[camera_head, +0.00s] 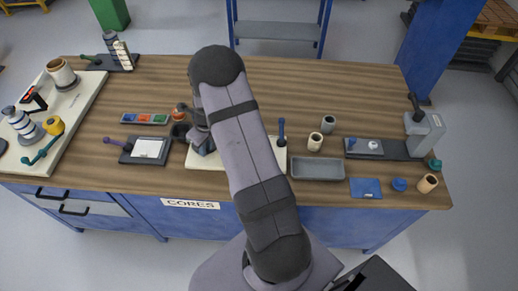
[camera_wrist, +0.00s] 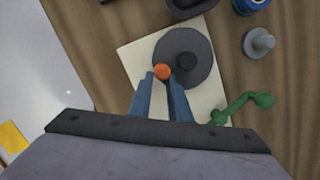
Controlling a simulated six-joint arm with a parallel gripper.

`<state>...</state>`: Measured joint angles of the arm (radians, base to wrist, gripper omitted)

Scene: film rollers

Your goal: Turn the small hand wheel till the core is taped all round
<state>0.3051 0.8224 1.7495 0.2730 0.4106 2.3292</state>
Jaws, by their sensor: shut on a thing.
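In the wrist view my gripper (camera_wrist: 162,76) points down with its two blue fingers shut on a small orange knob (camera_wrist: 162,70). The knob sits near the rim of a round grey wheel (camera_wrist: 195,42) with a dark hub (camera_wrist: 187,62) at its middle. The wheel lies on a cream board (camera_wrist: 137,60). A green cranked handle (camera_wrist: 242,106) is at the board's right edge, apart from my fingers. In the head view my arm covers much of the middle cream board (camera_head: 270,156) and hides the wheel. I cannot pick out the core or its tape.
In the wrist view a grey knobbed piece (camera_wrist: 260,43) and a blue round piece (camera_wrist: 250,4) lie to the right. In the head view a grey tray (camera_head: 316,169) and cream cup (camera_head: 315,142) stand right of my arm. A white pad (camera_head: 147,148) lies left. Bare wood shows behind.

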